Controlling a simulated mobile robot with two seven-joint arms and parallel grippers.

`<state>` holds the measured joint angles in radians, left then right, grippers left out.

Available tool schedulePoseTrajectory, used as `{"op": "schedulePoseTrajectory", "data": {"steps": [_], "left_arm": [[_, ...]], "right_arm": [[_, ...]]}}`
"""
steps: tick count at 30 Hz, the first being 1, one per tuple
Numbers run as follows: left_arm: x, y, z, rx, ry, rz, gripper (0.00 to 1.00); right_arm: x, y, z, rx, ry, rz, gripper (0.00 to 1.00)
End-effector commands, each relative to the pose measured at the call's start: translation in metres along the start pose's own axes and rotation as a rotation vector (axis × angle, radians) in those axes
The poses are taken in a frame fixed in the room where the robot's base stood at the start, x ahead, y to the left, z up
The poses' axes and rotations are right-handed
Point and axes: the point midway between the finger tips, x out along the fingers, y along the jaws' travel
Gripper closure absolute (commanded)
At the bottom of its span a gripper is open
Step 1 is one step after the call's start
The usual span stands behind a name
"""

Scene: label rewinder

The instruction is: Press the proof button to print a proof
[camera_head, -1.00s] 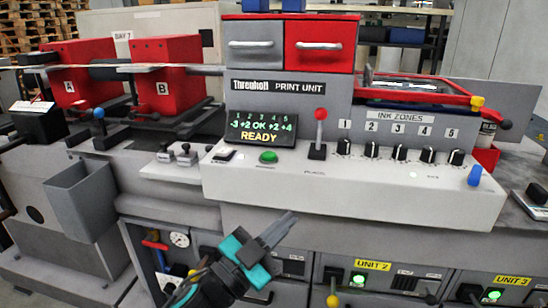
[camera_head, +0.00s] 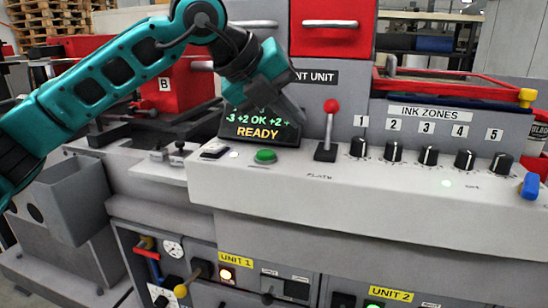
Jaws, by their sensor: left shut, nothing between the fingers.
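A round green button (camera_head: 265,156) sits on the sloped top of the white console (camera_head: 330,200). Its label is too small to read, so I cannot tell whether it is the proof button. My left gripper (camera_head: 298,117) is shut and empty, pointing down and right. In the picture it is above and right of the green button, apart from it, and covers part of the display and print unit sign. My right gripper is out of view.
The display (camera_head: 258,132) reads READY. Several black ink zone knobs (camera_head: 428,156) and a blue-handled control (camera_head: 530,187) line the console to the right. A grey bin (camera_head: 72,205) stands at left. Unit panels (camera_head: 240,275) are below. Space in front of the console is clear.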

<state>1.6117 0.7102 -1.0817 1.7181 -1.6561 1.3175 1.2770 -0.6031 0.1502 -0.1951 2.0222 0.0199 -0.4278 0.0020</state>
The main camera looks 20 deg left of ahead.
Motion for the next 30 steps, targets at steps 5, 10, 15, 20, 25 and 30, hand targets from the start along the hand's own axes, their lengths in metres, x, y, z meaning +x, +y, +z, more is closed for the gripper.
{"op": "schedulePoseTrajectory", "data": {"steps": [5,10,15,20,25,30], "left_arm": [[-0.041,0.016,0.038,-0.036,-0.19,0.133,1.0],[-0.054,0.021,0.048,-0.054,-0.243,0.169,1.0],[-0.054,0.021,0.048,-0.054,-0.242,0.169,1.0],[-0.053,0.021,0.047,-0.052,-0.24,0.167,1.0],[-0.048,0.025,0.044,-0.052,-0.239,0.167,1.0],[-0.035,0.035,0.037,-0.052,-0.238,0.168,1.0]], "right_arm": [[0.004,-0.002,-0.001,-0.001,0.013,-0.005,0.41],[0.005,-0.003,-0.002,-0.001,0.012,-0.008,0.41],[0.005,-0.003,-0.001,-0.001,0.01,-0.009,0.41],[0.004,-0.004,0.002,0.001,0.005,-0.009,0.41],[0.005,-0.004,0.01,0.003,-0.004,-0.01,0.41],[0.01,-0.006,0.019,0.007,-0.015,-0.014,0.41]]}}
